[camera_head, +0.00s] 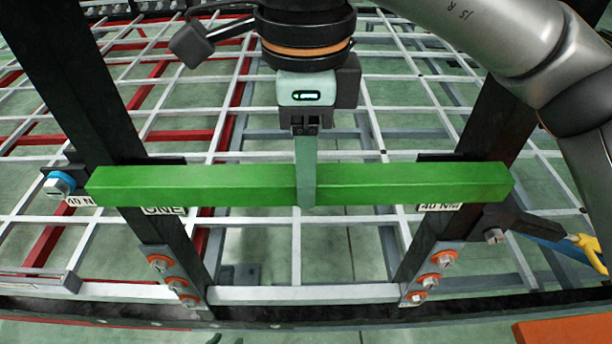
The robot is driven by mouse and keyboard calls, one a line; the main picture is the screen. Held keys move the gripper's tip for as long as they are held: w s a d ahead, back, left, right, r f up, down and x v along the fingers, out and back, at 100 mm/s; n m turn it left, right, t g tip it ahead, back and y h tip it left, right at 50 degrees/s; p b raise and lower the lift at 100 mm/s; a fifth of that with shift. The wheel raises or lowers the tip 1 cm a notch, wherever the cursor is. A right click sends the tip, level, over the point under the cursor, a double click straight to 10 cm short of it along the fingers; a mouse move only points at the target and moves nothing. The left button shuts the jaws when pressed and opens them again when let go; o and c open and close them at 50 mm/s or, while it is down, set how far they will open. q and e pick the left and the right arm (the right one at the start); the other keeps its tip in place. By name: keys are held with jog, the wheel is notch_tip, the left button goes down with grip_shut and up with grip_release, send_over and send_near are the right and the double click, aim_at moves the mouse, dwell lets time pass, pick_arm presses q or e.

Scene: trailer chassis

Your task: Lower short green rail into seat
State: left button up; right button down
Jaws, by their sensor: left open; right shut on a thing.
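The short green rail (220,185) lies level across the middle of the head view, spanning the two black uprights. My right gripper (306,185) comes down from above and is shut on the rail near its middle, a finger showing over the rail's front face. Black brackets (445,158) show just behind the rail at both uprights, and white labels show below it, one reading "40 NM" (440,207). The rail hides most of the seat, so I cannot tell whether it touches it. My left gripper is not in view.
The left black upright (75,75) and right black upright (492,120) stand at either side. Bolts with orange washers (430,280) are at their feet. A blue-collared bolt (60,183) is beside the rail's left end; a yellow-ended tool (588,248) is at right. White grid bars lie behind.

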jog(key=w+p, duration=0.4)
jog(key=w, duration=0.6)
notch_tip(320, 180, down, 8)
jog(key=b, duration=0.5)
jog(key=shift+w+r, duration=0.2)
jog(key=shift+r, duration=0.05)
jog(key=shift+f, duration=0.3)
jog(key=c, duration=0.5)
grip_release()
jog(key=shift+c, duration=0.2)
jog(key=shift+o, duration=0.9)
jog(key=shift+f+b, duration=0.1)
jog(key=shift+b, duration=0.2)
